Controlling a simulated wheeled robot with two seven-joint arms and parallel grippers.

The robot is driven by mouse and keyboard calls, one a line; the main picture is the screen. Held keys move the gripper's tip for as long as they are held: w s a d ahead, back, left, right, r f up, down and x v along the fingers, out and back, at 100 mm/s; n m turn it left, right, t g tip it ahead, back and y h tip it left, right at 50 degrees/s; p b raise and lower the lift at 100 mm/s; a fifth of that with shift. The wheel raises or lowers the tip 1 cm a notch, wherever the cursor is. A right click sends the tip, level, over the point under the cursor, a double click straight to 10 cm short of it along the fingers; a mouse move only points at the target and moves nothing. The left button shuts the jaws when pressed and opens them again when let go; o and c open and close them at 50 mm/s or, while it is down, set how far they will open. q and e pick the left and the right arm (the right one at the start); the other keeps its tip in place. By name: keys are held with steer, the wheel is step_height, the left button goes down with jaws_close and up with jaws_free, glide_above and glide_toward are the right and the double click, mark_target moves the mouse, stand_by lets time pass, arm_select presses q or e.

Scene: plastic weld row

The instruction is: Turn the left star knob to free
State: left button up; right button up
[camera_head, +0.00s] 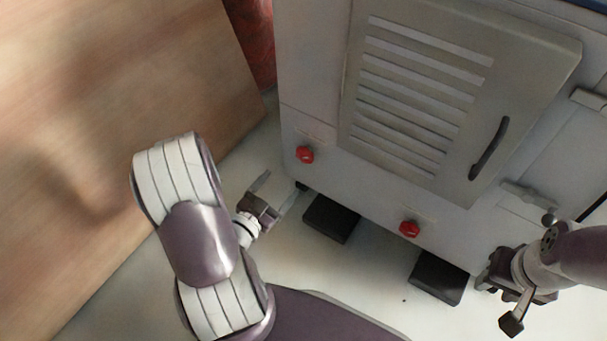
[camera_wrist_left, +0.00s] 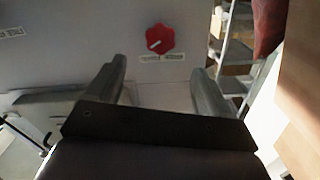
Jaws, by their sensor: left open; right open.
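The left star knob (camera_head: 305,154) is red and sits on the lower front of the pale machine cabinet. In the left wrist view the knob (camera_wrist_left: 160,39) shows a white mark, with a small label below it that I cannot read. My left gripper (camera_head: 284,191) is open and empty, just below and left of the knob. In the left wrist view its two fingers (camera_wrist_left: 160,78) stand apart, with the knob ahead, between and beyond the tips, not touched. My right gripper (camera_head: 510,290) is open at the lower right, away from this knob.
A second red knob (camera_head: 409,229) sits further right on the cabinet. Above is a louvred door (camera_head: 395,150) with a dark handle (camera_head: 489,149). Dark feet or pads (camera_head: 331,218) lie below. A wooden surface (camera_head: 110,110) fills the left. A shelf rack (camera_wrist_left: 236,45) shows in the wrist view.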

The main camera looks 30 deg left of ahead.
mark_target(303, 157)
arm_select(q)
steer(key=w+b, duration=0.1)
steer(key=w, duration=0.3)
steer(key=w+b, duration=0.2)
steer(key=w, duration=0.1)
steer(key=w+d+b, duration=0.1)
steer(key=w+b, duration=0.1)
steer(key=w, duration=0.2)
steer(key=shift+w, duration=0.35)
steer(key=shift+w+r, duration=0.15)
steer(key=shift+w, duration=0.15)
steer(key=c, duration=1)
